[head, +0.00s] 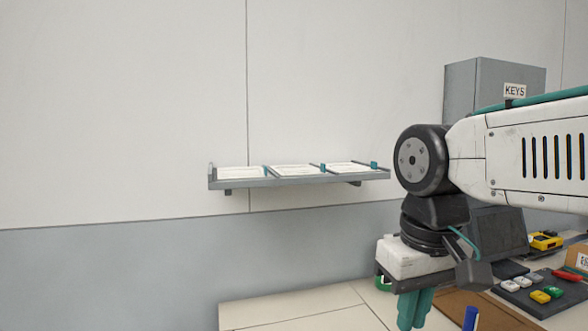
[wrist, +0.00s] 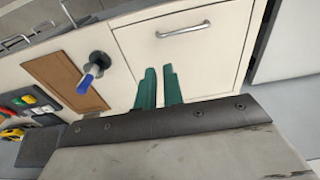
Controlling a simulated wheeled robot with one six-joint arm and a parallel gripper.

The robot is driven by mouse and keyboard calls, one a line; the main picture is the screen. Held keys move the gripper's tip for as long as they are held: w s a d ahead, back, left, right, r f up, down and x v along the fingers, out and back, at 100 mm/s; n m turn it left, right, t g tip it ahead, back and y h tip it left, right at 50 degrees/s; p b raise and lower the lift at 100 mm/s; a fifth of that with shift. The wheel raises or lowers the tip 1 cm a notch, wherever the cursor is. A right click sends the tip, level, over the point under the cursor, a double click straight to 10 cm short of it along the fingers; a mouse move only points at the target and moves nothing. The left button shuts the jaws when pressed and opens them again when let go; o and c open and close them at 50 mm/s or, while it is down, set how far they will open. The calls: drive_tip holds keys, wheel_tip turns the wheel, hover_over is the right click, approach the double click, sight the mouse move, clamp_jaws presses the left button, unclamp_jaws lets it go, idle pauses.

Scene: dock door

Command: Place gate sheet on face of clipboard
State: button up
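White paper sheets lie on a grey wall shelf with dividers: a left sheet (head: 240,173), a middle sheet (head: 294,170) and a right sheet (head: 350,168). Their print is too small to read, so I cannot tell which is the gate sheet. A brown board, which looks like the clipboard (wrist: 58,76), lies left of my fingers in the wrist view. In the head view it is partly hidden behind my gripper (head: 414,309). My gripper points down, right of and below the shelf. Its teal fingers (wrist: 160,84) are slightly apart, with nothing seen between them.
A blue-handled object with a dark round part (wrist: 92,74) overlaps the board's edge. Colored blocks (head: 540,296) sit on a dark tray at right, near a yellow device (head: 545,240). A grey KEYS box (head: 505,85) hangs on the wall. The cream counter's left part (head: 300,305) is clear.

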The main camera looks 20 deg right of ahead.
drive_tip(key=shift+g, duration=0.6)
drive_tip(key=w+a+r, duration=0.1)
drive_tip(key=w+r, duration=0.7)
drive_tip(key=w+a+r, duration=0.1)
drive_tip(key=w+r, duration=0.7)
drive_tip(key=w, duration=0.1)
drive_tip(key=w+r, duration=0.9)
drive_tip(key=shift+w+a+r, duration=0.1)
drive_tip(key=shift+w+a, duration=0.05)
drive_tip(key=shift+a, duration=0.25)
drive_tip(key=shift+f, duration=3.8)
clamp_jaws()
drive_tip(key=shift+r, duration=0.15)
